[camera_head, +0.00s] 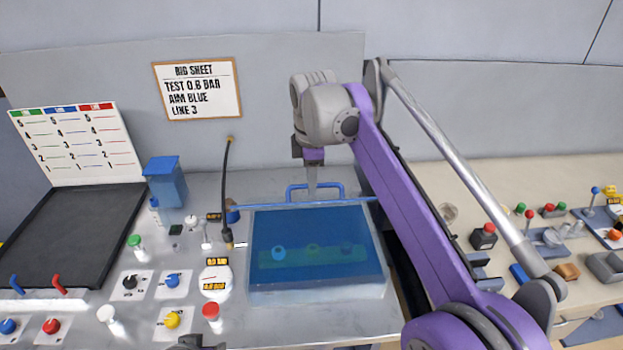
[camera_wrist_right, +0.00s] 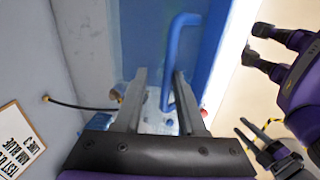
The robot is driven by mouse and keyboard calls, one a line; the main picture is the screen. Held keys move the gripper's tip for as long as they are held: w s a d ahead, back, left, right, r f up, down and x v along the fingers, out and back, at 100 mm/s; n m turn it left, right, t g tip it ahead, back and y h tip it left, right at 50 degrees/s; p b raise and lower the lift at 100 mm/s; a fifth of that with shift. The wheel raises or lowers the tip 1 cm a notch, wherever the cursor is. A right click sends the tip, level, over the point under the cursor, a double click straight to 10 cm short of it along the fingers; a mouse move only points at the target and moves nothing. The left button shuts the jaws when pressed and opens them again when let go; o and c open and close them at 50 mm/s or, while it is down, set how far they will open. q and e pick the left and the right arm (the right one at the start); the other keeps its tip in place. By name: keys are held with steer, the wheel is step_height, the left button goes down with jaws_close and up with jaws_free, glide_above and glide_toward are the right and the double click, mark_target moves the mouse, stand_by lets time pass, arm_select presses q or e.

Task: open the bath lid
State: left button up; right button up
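The bath (camera_head: 318,291) is a clear box with a blue top, and shapes inside show through it. A thin blue bar (camera_head: 275,206) runs along its far edge, with a blue loop handle (camera_head: 318,186) there. My right gripper (camera_head: 312,190) reaches down at this handle. In the right wrist view its fingers (camera_wrist_right: 158,92) are apart, and the handle (camera_wrist_right: 171,65) on a blue panel (camera_wrist_right: 212,60) runs close by the right finger. I cannot tell whether they touch. What seems to be my left gripper (camera_wrist_right: 243,126) shows at the lower right there; its opening is unclear.
A blue box (camera_head: 166,187), knobs and a gauge (camera_head: 214,283) stand left of the bath. A thin upright hose (camera_head: 226,190) rises beside it. A dark tray (camera_head: 85,232) lies far left. A pale bench (camera_head: 500,190) with buttons and small parts is at the right.

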steer(key=shift+o, duration=0.2)
steer(key=shift+w, duration=0.15)
steer(key=shift+s+r, duration=0.1)
steer(key=shift+s, duration=0.1)
steer(key=shift+r, duration=0.1)
step_height(320, 180, up, 10)
steer(key=s, duration=0.2)
steer(key=shift+r, duration=0.2)
steer(key=shift+s, duration=0.1)
